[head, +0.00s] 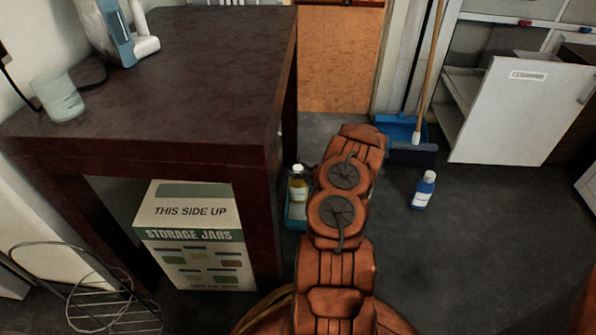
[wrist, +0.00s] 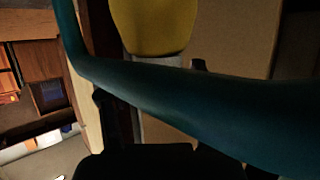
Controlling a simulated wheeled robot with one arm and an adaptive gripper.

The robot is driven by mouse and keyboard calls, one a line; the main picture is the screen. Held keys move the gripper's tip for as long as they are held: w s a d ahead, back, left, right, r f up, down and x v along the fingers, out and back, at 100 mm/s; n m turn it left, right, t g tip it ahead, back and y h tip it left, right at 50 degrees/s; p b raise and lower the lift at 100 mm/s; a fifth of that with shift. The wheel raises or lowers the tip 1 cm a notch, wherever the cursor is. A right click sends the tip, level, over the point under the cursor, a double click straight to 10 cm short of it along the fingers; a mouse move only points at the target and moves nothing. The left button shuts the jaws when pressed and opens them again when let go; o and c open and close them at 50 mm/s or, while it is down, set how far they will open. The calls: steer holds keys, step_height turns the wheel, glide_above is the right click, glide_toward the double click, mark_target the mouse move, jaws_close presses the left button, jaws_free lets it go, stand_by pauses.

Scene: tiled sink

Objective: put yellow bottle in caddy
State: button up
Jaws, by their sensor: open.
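The yellow bottle (head: 298,188), with a white cap and pale label, stands upright at the teal caddy (head: 291,223) beside the dark table's leg. It seems to be inside the caddy, but my arm hides part of both. In the wrist view, the yellow bottle (wrist: 152,25) is at top centre, with a pale part below it. A teal bar of the caddy (wrist: 190,98) crosses close in front of the camera. My gripper (wrist: 150,85) is open, its dark fingers to either side of the pale part. My arm hides the gripper in the head view.
A dark table (head: 180,60) stands at left, with a storage-jars box (head: 195,235) beneath and a wire rack (head: 100,305) in front. A broom and blue dustpan (head: 400,128) are behind.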

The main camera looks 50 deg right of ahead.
steer(key=p+v, duration=0.4)
steer(key=v, duration=0.8)
